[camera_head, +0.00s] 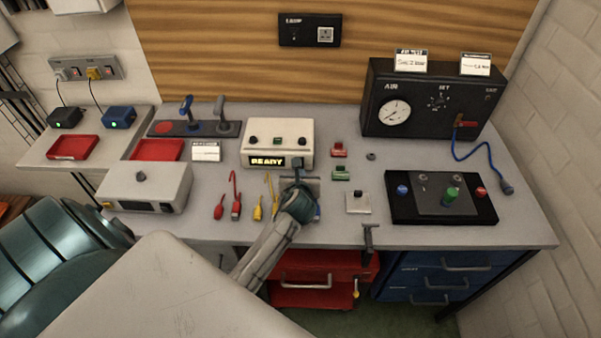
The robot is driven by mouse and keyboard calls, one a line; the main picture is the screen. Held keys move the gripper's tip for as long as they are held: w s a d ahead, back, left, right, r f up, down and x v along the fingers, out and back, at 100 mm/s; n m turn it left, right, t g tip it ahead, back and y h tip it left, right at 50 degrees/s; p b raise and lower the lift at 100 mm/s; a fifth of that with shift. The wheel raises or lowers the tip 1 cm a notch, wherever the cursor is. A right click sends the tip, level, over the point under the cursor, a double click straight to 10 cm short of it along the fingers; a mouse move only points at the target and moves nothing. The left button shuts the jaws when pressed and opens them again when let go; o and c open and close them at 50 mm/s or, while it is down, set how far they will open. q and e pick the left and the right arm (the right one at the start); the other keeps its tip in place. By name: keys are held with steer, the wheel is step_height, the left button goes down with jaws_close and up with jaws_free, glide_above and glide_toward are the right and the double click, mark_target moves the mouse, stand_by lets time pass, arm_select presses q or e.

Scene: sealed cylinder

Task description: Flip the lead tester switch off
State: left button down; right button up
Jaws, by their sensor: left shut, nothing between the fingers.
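No label that I can read says lead tester, so I cannot tell for sure which device it is. A pale box with a lit READY display (278,140) stands at the middle of the bench, with small dark knobs on its front. Red leads (235,203) and yellow leads (258,208) lie in front of it. My left gripper (297,168) is shut and empty, just in front of the box's right part. It covers most of a grey plate-like item (313,184); whether it touches it, I cannot tell. My right gripper is not in view.
A pale box with a top knob (145,186) stands at left. A black AIR panel (425,100) and a black tray with coloured knobs (440,197) are at right. Small red, green and white switch blocks (358,202) lie between.

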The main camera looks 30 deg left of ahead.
arm_select(q)
steer(key=shift+w+a+f+t+b, duration=0.1)
steer(key=shift+f+t+b, duration=0.35)
steer(key=shift+b, duration=0.75)
steer(key=shift+r+y, duration=0.25)
steer(key=shift+y, duration=0.05)
steer(key=shift+r, duration=0.15)
steer(key=shift+r+p, duration=0.9)
steer(key=shift+p, duration=0.4)
steer(key=shift+f, duration=0.1)
